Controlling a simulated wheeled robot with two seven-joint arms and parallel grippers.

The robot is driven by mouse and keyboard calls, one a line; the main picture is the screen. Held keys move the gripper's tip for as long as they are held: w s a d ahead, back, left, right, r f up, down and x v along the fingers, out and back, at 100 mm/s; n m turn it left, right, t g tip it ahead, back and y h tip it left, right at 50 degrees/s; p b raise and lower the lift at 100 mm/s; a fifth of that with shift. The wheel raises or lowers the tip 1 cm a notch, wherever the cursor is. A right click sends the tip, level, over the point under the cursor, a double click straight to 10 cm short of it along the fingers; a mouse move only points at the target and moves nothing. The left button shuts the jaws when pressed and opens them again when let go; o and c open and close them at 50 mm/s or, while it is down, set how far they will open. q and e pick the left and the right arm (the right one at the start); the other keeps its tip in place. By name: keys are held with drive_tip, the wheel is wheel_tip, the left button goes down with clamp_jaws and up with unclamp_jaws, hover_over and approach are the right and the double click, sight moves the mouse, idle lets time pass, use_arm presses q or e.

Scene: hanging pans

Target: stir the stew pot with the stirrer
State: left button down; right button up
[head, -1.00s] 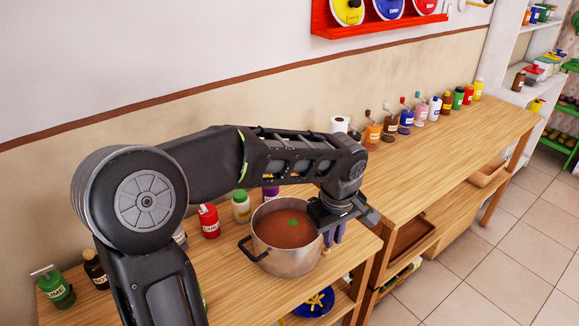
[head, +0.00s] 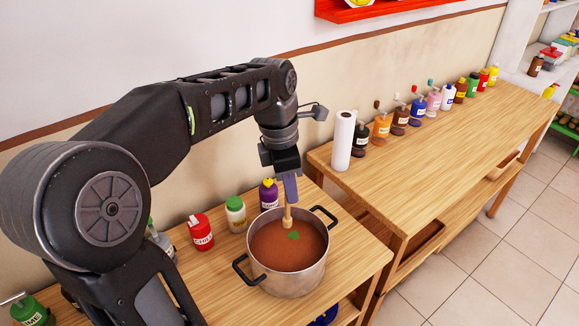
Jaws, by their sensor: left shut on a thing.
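The steel stew pot (head: 290,277) stands on the nearer wooden table, with two dark handles and brown stew (head: 275,250) inside. A green leaf-like bit lies on the stew. My left gripper (head: 289,190) points down above the pot's back rim, shut on the wooden stirrer (head: 287,215). The stirrer hangs roughly upright, its lower end inside the pot's outline near the back. I cannot tell whether its end touches the stew. My right gripper is not in view.
A red bottle (head: 201,233), a white-and-green jar (head: 236,214) and a purple bottle (head: 268,194) stand behind and left of the pot. A paper roll (head: 343,141) and several bottles line the back of the farther table (head: 440,150), whose front is clear.

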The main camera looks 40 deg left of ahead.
sight(290, 216)
use_arm(q)
drive_tip(key=shift+r, duration=0.15)
drive_tip(key=shift+w+a+f, duration=0.15)
drive_tip(key=shift+a+f, duration=0.05)
drive_tip(key=shift+f, duration=0.15)
wheel_tip(290, 216, down, 7)
drive_tip(key=b, duration=0.5)
drive_tip(key=shift+r+b, duration=0.2)
drive_tip(key=shift+b, duration=0.15)
wheel_tip(290, 216, down, 9)
drive_tip(key=b, duration=0.6)
drive_tip(key=shift+b, duration=0.3)
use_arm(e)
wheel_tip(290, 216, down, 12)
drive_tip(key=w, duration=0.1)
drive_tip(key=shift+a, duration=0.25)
use_arm(q)
drive_tip(key=shift+r, duration=0.1)
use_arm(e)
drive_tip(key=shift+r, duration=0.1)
use_arm(q)
drive_tip(key=shift+d, duration=0.15)
